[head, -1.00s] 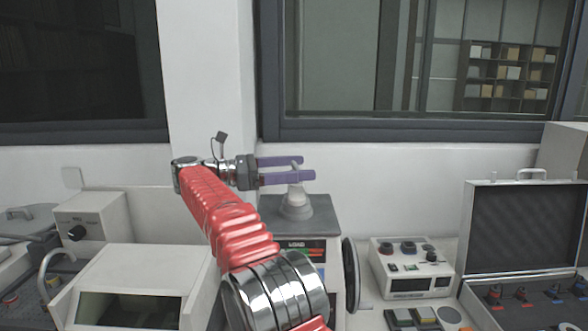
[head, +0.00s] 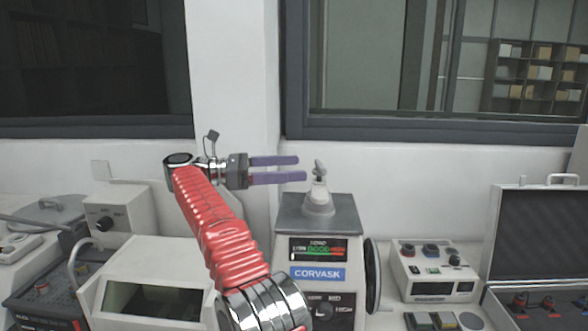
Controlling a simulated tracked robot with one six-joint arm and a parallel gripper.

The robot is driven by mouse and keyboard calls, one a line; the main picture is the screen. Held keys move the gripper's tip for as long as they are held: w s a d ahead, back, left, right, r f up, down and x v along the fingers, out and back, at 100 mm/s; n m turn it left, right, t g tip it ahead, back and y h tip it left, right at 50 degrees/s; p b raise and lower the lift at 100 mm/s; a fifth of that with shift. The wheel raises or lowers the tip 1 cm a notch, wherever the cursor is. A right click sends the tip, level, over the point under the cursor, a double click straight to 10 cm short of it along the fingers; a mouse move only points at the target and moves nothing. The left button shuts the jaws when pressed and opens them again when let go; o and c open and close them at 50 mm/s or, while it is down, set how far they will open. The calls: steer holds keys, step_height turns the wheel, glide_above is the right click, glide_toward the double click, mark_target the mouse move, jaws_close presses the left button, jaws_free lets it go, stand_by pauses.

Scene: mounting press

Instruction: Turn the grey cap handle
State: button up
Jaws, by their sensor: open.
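The grey cap handle (head: 319,170) stands at the top of the light conical cap (head: 319,198) on the mounting press (head: 318,262). My gripper (head: 302,168) points right, with two purple fingers parallel and a gap between them. Its fingertips are just left of the handle, at about the handle's height in the picture, and nothing is between them. The handle looks tilted, and its full shape is too small to make out. The press front shows a coloured display, a blue CORVASK label and a dark knob.
A box with knobs (head: 432,270) stands right of the press, and an open case (head: 540,240) is at the far right. A white machine with a dark window (head: 150,285) stands at the left. The wall and windows are behind the press.

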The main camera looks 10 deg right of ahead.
steer(key=w+d+r+n+t+y, duration=0.2)
steer(key=w+r+n+t+y, duration=0.1)
steer(key=r+n+t, duration=0.8)
steer(key=w+d+r+n+t+y, duration=0.1)
steer(key=w+r+n+t+y, duration=0.15)
steer(key=r+n+t, duration=0.85)
steer(key=s+a+f+n+g+y, duration=0.25)
steer(key=s+f+n+y, duration=0.5)
steer(key=n, duration=0.45)
steer(key=s+a+f+n+g+y, duration=0.2)
steer(key=s+f+n+g+y, duration=0.2)
steer(key=s+f+n+y, duration=0.6)
steer(key=s+d+f+n+g+h, duration=0.1)
steer(key=s+d+f+n+g, duration=0.1)
steer(key=s+f, duration=0.7)
steer(key=s+d+f+n+g+h, duration=0.2)
steer(key=s+d+f+n+g, duration=0.1)
steer(key=s+f, duration=0.5)
steer(key=s+d+f+n+g+h, duration=0.2)
steer(key=s+f+n+g, duration=0.3)
steer(key=s+f, duration=0.4)
steer(key=shift+s+d+f, duration=0.3)
steer(key=shift+d+f, duration=0.45)
steer(key=shift+f, duration=0.1)
